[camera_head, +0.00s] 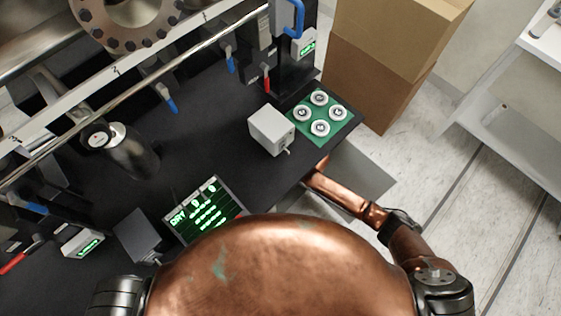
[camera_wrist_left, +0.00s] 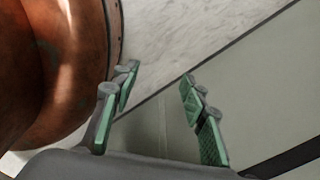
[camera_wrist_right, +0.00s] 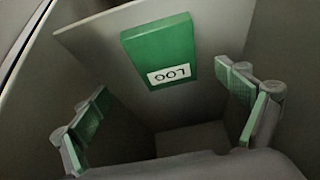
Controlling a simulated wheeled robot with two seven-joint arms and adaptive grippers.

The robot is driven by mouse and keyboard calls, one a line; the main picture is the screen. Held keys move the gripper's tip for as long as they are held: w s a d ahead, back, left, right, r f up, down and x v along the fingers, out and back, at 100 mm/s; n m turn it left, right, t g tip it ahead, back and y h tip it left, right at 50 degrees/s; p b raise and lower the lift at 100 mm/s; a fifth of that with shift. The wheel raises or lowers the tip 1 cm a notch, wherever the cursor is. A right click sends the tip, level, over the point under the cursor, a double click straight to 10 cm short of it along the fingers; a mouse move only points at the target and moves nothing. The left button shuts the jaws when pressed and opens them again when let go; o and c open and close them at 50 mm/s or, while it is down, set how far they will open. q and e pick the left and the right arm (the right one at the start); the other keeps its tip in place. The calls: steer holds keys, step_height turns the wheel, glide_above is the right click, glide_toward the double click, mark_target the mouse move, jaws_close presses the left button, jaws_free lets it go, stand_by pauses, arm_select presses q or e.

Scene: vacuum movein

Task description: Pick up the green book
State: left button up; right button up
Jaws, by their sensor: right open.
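The green book (camera_wrist_right: 158,48) shows in the right wrist view, with a white label that looks like "LOG" upside down. It rests on or against a grey panel (camera_wrist_right: 105,45), ahead of my right gripper (camera_wrist_right: 162,80). That gripper's green-padded fingers are spread wide, one on each side below the book, with nothing between them. I see no contact with the book. In the head view my right arm reaches down past the table edge, and its gripper is hidden. My left gripper (camera_wrist_left: 160,78) is open and empty in the left wrist view, away from the book.
Grey walls surround a recess (camera_wrist_right: 190,140) below the book. The black table (camera_head: 230,180) holds a grey box (camera_head: 271,129), a green board with white discs (camera_head: 345,112), and a lit display (camera_head: 203,212). Cardboard boxes (camera_head: 375,85) stand behind; a white shelf (camera_head: 510,100) is at right.

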steer(key=shift+w+a+f, duration=0.1)
steer(key=shift+a, duration=0.25)
steer(key=b+x, duration=0.1)
steer(key=x, duration=0.1)
steer(key=b+x, duration=0.1)
steer(key=x, duration=0.1)
steer(key=b+x, duration=0.1)
steer(key=x, duration=0.1)
steer(key=shift+a+f, duration=0.1)
steer(key=shift+a, duration=0.25)
steer(key=shift+w+a+f, duration=0.15)
steer(key=shift+f, duration=0.25)
arm_select(q)
steer(key=s+f, duration=0.2)
steer(key=f, duration=0.1)
steer(key=shift+s+f, duration=0.25)
arm_select(e)
steer(key=shift+r, duration=0.1)
steer(key=shift+c, duration=0.5)
steer(key=c, duration=1.2)
arm_select(q)
steer(key=shift+w, duration=0.15)
arm_select(e)
steer(key=shift+c, duration=0.6)
